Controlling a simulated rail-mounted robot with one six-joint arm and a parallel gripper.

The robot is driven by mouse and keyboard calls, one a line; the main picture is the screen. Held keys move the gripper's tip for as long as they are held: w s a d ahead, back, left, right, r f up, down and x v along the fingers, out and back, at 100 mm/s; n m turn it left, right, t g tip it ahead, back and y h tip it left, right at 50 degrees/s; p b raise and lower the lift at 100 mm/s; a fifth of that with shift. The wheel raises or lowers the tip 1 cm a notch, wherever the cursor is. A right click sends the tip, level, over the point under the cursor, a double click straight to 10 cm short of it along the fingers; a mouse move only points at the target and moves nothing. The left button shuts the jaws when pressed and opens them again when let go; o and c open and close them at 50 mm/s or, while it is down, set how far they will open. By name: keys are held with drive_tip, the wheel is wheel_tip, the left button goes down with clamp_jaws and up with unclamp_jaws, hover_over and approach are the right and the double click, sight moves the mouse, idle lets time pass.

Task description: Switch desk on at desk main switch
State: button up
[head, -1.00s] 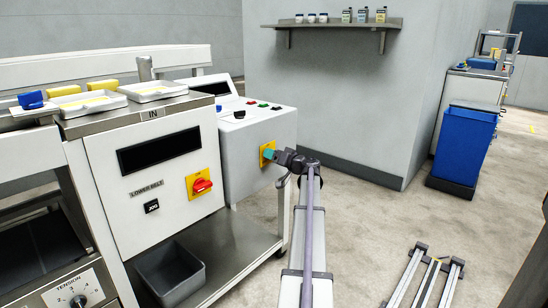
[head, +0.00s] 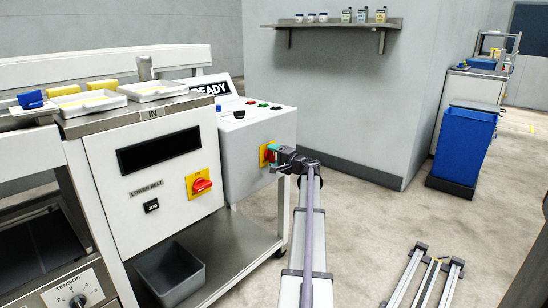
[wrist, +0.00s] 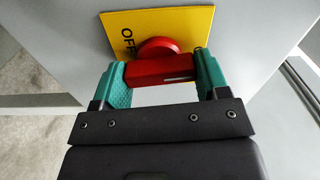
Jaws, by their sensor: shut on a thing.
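The desk main switch (wrist: 158,66) is a red rotary knob on a yellow plate (wrist: 210,22), on the side panel of the grey control desk (head: 238,160). In the wrist view the plate reads "OFF" at its left. My gripper (wrist: 162,75) has a green finger on each side of the knob's red handle and is shut on it. In the head view my gripper (head: 277,155) is at the yellow plate and partly hides the knob.
A second red switch (head: 201,186) on a yellow plate sits on the white machine front, left of the desk. A grey bin (head: 172,272) stands on the lower shelf. A blue bin (head: 463,146) stands far right.

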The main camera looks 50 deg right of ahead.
drive_tip(key=shift+m, duration=0.6)
drive_tip(key=o, duration=0.9)
drive_tip(key=shift+o, duration=0.2)
drive_tip(key=shift+s, duration=0.1)
drive_tip(key=s, duration=1)
drive_tip(key=shift+s+a, duration=0.3)
drive_tip(key=shift+a, duration=0.1)
